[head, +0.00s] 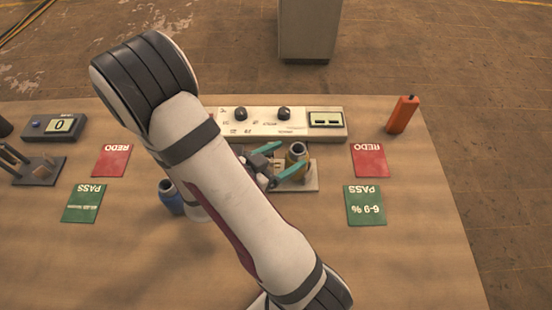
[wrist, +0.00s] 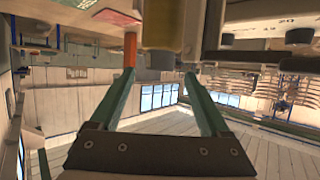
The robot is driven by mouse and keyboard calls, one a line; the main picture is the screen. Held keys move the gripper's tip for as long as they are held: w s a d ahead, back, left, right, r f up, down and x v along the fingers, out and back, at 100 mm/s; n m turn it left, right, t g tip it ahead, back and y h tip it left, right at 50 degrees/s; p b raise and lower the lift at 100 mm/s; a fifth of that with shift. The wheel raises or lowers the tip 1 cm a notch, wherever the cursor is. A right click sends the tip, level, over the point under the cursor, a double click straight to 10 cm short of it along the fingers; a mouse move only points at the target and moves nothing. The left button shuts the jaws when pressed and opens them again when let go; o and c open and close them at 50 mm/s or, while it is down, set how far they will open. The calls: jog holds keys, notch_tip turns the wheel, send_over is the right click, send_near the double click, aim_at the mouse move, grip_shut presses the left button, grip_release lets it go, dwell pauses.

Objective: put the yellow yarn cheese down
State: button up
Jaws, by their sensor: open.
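The yellow yarn cheese (head: 297,161) stands upright on a pale plate (head: 312,183) in front of the long instrument in the head view. Its dark hollow top shows. My gripper (head: 291,156) is open, with one teal finger on each side of the cheese's near edge; whether either finger touches it I cannot tell. In the wrist view the yellow cheese (wrist: 163,22) shows at the top, between and just beyond the tips of my open gripper (wrist: 160,73). A clear gap separates the fingers there.
The instrument (head: 325,133) with knobs and a display stands behind the plate. A blue cheese (head: 169,198) is partly hidden by my arm. Red REDO (head: 370,161) and green PASS (head: 365,205) cards lie at right, with an orange object (head: 402,115) behind. The front right table is clear.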

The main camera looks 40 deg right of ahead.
jog(key=v, duration=0.4)
